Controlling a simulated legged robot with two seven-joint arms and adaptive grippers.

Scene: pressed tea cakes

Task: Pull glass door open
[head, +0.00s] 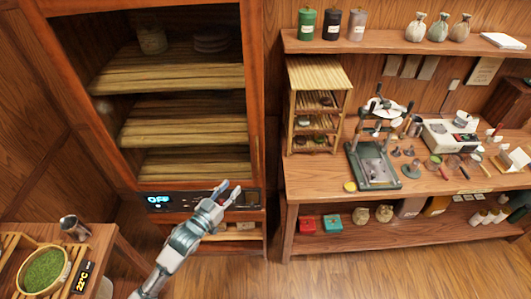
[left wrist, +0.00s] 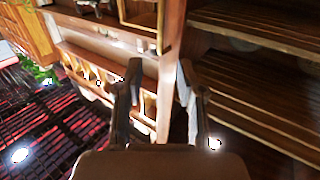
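The tall wooden cabinet (head: 256,60) stands at the left of the head view, with slatted shelves behind its front frame. The glass itself is hard to make out, and I cannot tell for sure how the door stands. My left gripper (head: 229,191) is in front of the cabinet's lower right part, by the control panel, its two fingers apart. In the left wrist view the open fingers (left wrist: 160,75) show nothing clearly held between them. An upright wooden edge (left wrist: 170,60) of the cabinet shows beyond and between them; contact cannot be told. My right gripper is not in view.
The panel (head: 158,199) below the shelves reads OFF. A workbench (head: 310,185) with tools and a small bamboo rack (head: 318,75) stands to the right. A low table (head: 100,240) with a bowl of green leaves (head: 45,271) is at lower left. Floor between is clear.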

